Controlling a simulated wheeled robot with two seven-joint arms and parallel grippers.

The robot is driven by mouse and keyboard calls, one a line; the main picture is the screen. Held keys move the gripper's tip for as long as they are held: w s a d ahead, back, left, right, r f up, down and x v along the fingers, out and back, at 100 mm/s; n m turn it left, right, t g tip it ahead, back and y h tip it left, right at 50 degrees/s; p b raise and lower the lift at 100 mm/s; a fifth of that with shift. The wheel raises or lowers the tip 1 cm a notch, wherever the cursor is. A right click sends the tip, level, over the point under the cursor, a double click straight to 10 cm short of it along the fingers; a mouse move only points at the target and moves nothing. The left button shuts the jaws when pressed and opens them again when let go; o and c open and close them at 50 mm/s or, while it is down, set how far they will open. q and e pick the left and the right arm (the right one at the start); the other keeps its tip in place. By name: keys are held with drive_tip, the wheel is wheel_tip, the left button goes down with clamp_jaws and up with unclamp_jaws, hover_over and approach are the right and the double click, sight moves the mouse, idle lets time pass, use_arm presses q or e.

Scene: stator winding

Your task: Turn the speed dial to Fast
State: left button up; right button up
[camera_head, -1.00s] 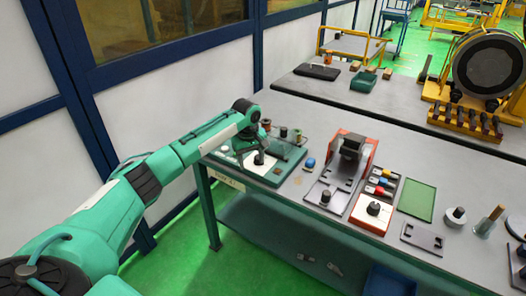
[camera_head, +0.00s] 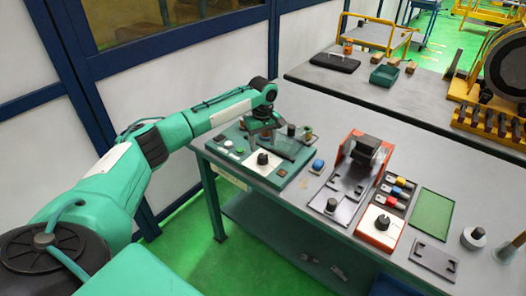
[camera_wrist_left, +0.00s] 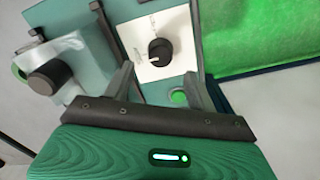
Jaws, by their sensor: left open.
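A black dial knob (camera_head: 263,158) sits on a white plate (camera_head: 254,169) on the green panel at the table's left end. In the left wrist view, the knob (camera_wrist_left: 160,51) stands on the white plate (camera_wrist_left: 176,22); a pale mark shows near its lower left edge. The plate's print is too small to read. My left gripper (camera_head: 262,136) is open, above and behind the knob. In the left wrist view, the knob shows just beyond my left gripper's spread fingertips (camera_wrist_left: 158,74), apart from them. My right gripper is out of view.
A green button (camera_wrist_left: 180,97) is near one finger. Another dark knob on a grey block (camera_wrist_left: 48,77) is at the left. A second black dial (camera_head: 382,222) sits on an orange box (camera_head: 372,235). A blue cap (camera_head: 317,166) and an orange fixture (camera_head: 352,143) stand between.

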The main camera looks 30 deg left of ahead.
sight(262, 155)
use_arm(q)
wheel_tip(262, 155, down, 4)
drive_tip(key=shift+f+p, duration=0.1)
drive_tip(key=shift+p, duration=0.2)
drive_tip(key=shift+f, duration=0.65)
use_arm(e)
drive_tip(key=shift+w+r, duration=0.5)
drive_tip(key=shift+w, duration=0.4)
use_arm(q)
drive_tip(key=shift+c, duration=1.1)
drive_tip(key=c, duration=0.8)
drive_tip(key=shift+o, duration=0.2)
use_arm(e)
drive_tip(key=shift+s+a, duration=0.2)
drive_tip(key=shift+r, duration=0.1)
